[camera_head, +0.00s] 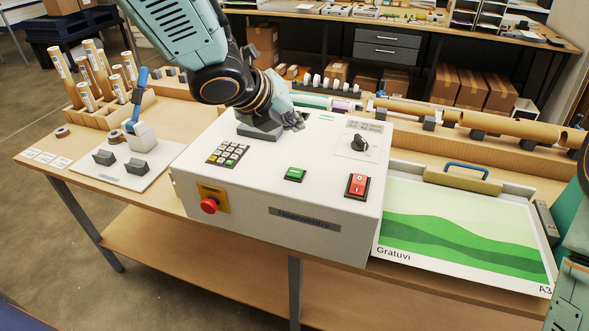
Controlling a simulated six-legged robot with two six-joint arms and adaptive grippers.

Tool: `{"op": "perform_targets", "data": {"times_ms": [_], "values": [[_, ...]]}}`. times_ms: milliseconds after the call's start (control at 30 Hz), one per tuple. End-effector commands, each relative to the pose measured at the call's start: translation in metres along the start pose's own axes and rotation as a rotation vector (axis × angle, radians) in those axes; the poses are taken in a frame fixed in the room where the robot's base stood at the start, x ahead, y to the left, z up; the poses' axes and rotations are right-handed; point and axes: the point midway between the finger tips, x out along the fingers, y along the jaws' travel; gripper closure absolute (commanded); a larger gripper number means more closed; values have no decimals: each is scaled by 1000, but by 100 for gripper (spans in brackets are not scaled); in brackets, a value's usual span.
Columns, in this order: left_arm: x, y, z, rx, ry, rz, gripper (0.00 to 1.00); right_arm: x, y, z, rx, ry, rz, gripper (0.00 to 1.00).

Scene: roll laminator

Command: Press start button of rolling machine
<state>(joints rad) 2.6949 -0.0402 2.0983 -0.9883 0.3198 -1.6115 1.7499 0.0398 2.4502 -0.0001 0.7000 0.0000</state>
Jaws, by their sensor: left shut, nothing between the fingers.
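The rolling machine (250,205) is a white box on the wooden table. A green button (295,174) in a dark frame sits on its sloped top, towards the front middle. A red rocker switch (357,185) is right of it. A round red knob (209,205) on a yellow plate is on the front left, and a keypad (228,153) is above it. My left gripper (295,122) is shut and empty over the back of the box top, beyond the green button and apart from it. My right gripper is out of view; only part of my right arm shows at the right edge.
A black rotary knob (358,143) is at the box's back right. A green printed sheet (455,235) lies right of the box. Cardboard tubes (95,70) stand in a holder at the left. A blue-handled lever device (138,130) is left of the box.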

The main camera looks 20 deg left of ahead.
Motion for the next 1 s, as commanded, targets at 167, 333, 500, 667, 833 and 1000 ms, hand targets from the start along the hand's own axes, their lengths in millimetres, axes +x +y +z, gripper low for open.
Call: {"op": "perform_targets", "data": {"times_ms": [167,333,500,667,833,1000], "values": [[0,1,1,-3,0,-1,100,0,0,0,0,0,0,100],[4,3,1,-4,0,-1,100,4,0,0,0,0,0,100],[12,10,-4,-5,0,-1,100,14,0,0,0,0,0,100],[24,18,-12,-6,-1,-1,100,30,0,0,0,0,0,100],[38,28,-22,-4,0,-1,100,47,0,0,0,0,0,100],[50,37,-31,-6,-1,-1,100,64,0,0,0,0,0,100]]}}
